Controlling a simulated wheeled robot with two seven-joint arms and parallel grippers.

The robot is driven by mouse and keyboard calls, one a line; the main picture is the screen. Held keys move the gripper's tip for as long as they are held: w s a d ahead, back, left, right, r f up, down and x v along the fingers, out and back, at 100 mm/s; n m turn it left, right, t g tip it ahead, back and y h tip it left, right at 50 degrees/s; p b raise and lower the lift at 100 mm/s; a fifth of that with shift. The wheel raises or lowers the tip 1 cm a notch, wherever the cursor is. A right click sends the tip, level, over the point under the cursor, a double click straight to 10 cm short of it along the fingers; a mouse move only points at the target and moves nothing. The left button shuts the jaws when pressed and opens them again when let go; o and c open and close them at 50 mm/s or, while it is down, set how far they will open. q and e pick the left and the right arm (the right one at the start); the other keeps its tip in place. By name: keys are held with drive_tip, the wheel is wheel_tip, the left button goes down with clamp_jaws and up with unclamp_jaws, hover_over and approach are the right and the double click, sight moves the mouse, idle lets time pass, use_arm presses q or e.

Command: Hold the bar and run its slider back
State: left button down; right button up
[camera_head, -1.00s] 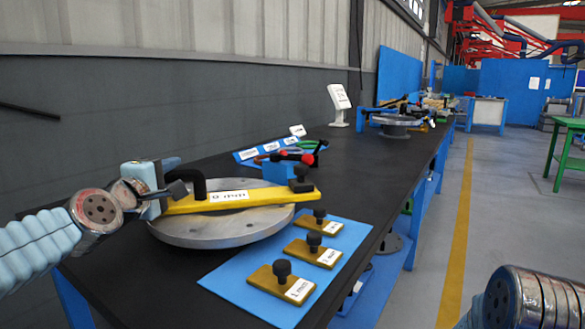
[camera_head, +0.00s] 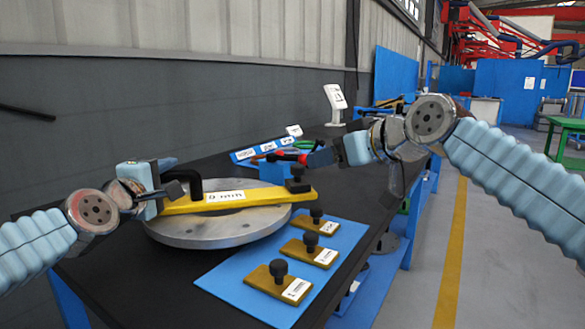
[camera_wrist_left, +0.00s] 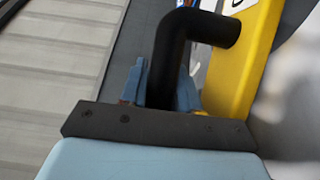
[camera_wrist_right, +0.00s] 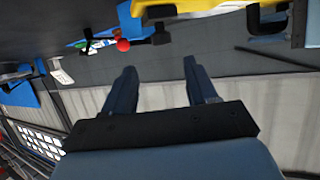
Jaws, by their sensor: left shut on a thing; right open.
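The yellow bar (camera_head: 255,199) with a "0 mm" label lies across a round grey flange (camera_head: 190,239) on the dark bench. A black bent handle (camera_head: 190,180) rises from its left end; it also shows in the left wrist view (camera_wrist_left: 185,45). A dark slider with a knob (camera_head: 298,182) sits at the bar's right end. My left gripper (camera_head: 178,184) is shut on the black handle, its fingers around the post. My right gripper (camera_head: 310,156) is open and empty, above and beyond the slider. In the right wrist view its fingers (camera_wrist_right: 160,88) stand apart with nothing between.
Several brown plates with black knobs (camera_head: 270,284) lie on a blue mat (camera_head: 225,285) at the front right. Behind the bar, a blue tray (camera_head: 243,157) holds tools. A white sign (camera_head: 335,97) stands farther back. A grey wall borders the bench's left.

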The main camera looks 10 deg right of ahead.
sight(298, 166)
drive_tip(key=x, duration=1.2)
drive_tip(key=shift+s+a, duration=0.1)
clamp_jaws()
